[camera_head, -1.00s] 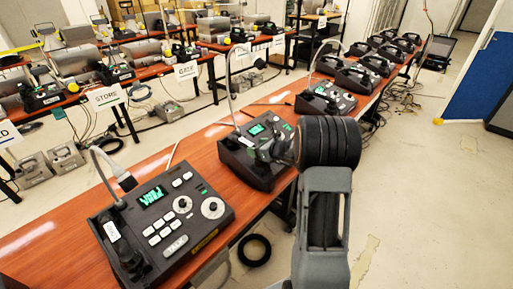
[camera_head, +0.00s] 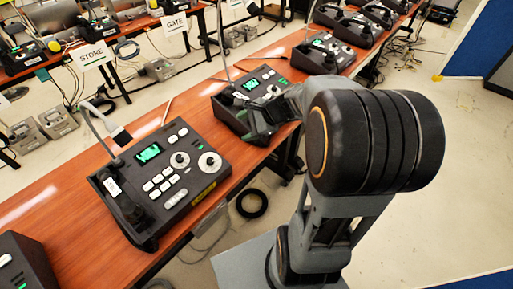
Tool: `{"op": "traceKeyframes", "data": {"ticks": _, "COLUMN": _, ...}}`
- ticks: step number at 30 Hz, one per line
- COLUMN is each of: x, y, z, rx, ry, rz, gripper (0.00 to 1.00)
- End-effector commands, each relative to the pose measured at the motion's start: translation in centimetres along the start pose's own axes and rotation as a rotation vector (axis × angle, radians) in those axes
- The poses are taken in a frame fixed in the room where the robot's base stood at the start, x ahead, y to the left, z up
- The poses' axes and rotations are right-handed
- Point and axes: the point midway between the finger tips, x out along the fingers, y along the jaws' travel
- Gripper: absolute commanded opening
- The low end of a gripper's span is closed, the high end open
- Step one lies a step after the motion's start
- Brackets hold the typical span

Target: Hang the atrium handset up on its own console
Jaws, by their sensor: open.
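Several dark paging consoles stand in a row on the long wooden table. The nearest console (camera_head: 172,180) has a green display, white buttons, two dials and a gooseneck microphone. A black handset (camera_head: 124,200) with a white label lies along its left side. The second console (camera_head: 268,84) stands behind it, also with a lit display. My gripper (camera_head: 262,122) is at the front right edge of the second console, dark and small against it, partly hidden by my arm. It is open, and I see nothing held in it. I cannot read which console or handset is the atrium one.
A third console (camera_head: 322,52) and more units stand farther along the table. Part of another dark unit (camera_head: 22,262) shows at the lower left. A black ring (camera_head: 252,204) lies on the floor under the table. Open floor lies to the right, beside a blue panel (camera_head: 480,38).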

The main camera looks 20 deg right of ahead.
Motion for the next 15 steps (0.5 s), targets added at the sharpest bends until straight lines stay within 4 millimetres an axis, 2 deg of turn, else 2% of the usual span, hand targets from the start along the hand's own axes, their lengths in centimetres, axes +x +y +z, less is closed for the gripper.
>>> {"op": "traceKeyframes", "data": {"ticks": 1, "x": -0.1, "y": 2.1, "z": 2.2, "rx": -0.215, "ry": 0.035, "rz": 0.090, "gripper": 0.64}}
{"op": "traceKeyframes", "data": {"ticks": 3, "x": -0.5, "y": 4.8, "z": 3.8, "rx": -0.503, "ry": 0.084, "rz": 0.212, "gripper": 0.64}}
{"op": "traceKeyframes", "data": {"ticks": 6, "x": -1.5, "y": 7.9, "z": 5.0, "rx": -0.878, "ry": 0.144, "rz": 0.365, "gripper": 0.64}}
{"op": "traceKeyframes", "data": {"ticks": 10, "x": -3.1, "y": 10.1, "z": 5.3, "rx": -1.260, "ry": 0.210, "rz": 0.516, "gripper": 0.64}}
{"op": "traceKeyframes", "data": {"ticks": 15, "x": -4.4, "y": 11.2, "z": 5.2, "rx": -1.549, "ry": 0.265, "rz": 0.632, "gripper": 0.64}}
